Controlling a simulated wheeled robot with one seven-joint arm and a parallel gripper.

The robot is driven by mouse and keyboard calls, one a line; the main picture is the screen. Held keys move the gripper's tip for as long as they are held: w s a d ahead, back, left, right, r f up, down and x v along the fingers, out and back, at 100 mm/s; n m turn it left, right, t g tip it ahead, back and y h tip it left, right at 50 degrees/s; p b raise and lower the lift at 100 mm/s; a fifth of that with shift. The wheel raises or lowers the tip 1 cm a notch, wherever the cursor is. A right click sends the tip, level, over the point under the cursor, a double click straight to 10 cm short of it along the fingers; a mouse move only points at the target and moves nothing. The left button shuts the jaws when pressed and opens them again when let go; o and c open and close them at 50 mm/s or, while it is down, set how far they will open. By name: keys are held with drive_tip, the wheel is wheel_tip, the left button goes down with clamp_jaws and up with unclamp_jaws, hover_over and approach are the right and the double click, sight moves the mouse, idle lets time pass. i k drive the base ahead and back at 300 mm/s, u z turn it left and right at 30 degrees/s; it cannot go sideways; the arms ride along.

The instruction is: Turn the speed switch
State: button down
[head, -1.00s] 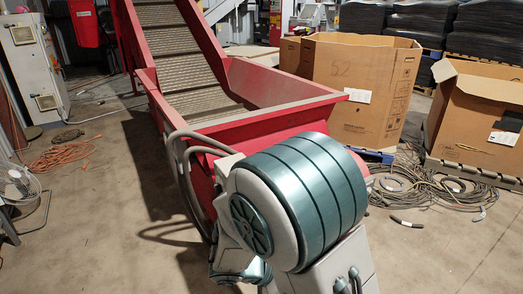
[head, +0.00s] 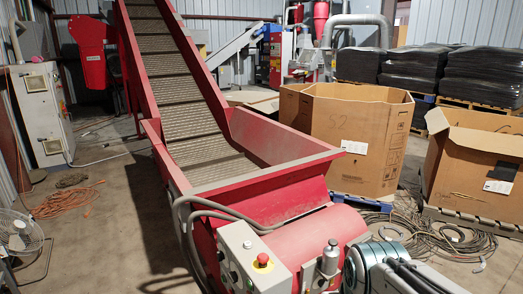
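A pale grey control box (head: 250,277) stands at the bottom middle, at the front of the red conveyor. A red mushroom button on a yellow base (head: 262,261) sits on its face. Several small dark and light controls (head: 234,277) show along its left part, too small to tell which is the speed switch. My gripper is not in view. Part of my arm, grey with a teal-rimmed joint, shows at the bottom right, to the right of the control box.
The red conveyor (head: 250,203) with a ribbed belt (head: 185,105) rises to the back. Cardboard boxes (head: 345,140) stand right of it. Cable coils (head: 450,240) lie on the right floor. A fan (head: 18,233) and orange cord (head: 62,204) are at left.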

sight(220, 255)
drive_tip(key=k, duration=0.5)
drive_tip(key=u, duration=1)
drive_tip(key=i, duration=0.7)
drive_tip(key=z, duration=0.45)
